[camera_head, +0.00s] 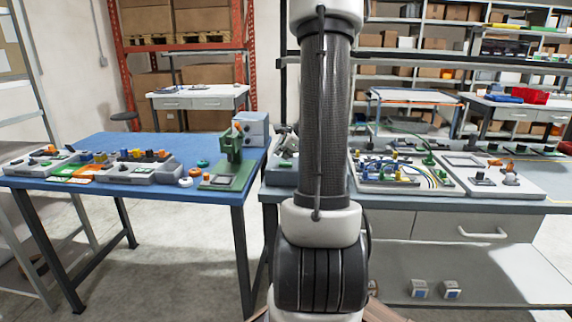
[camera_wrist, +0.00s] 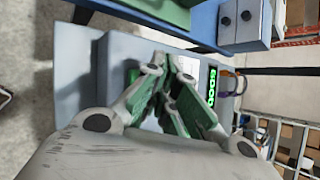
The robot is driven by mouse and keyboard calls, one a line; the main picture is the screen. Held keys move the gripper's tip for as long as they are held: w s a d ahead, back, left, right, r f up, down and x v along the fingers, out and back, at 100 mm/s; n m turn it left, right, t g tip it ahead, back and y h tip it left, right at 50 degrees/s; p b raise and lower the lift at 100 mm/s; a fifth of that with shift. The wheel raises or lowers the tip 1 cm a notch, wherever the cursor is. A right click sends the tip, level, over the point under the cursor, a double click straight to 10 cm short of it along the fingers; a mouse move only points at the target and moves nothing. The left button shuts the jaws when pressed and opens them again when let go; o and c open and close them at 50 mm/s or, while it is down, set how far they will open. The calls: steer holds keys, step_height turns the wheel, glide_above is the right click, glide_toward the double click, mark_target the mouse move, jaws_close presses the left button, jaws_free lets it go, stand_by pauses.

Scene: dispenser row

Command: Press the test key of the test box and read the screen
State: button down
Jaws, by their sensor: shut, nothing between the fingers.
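The test box (camera_wrist: 92,82) is a grey-blue housing below my gripper in the wrist view. In the head view its left part (camera_head: 279,176) shows at the left end of the grey bench, and my arm covers the rest. Its screen (camera_wrist: 211,86) is a narrow dark strip with lit green digits, seen sideways. They look like several zeros, but I cannot read them surely. My gripper (camera_wrist: 164,68) is shut and empty, with its fingertips over the box top beside the screen. The fingers hide the surface under them, so I cannot make out the test key or tell whether they touch it.
A blue table (camera_head: 105,142) on the left holds several devices, a green press-like stand (camera_head: 231,162) and a grey box (camera_head: 251,129). Right of my arm, the grey bench carries a wired board (camera_head: 395,170) and a white panel (camera_head: 497,177). The floor between is clear.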

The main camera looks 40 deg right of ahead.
mark_target(284, 164)
steer(key=shift+r, duration=0.1)
steer(key=shift+r, duration=2.45)
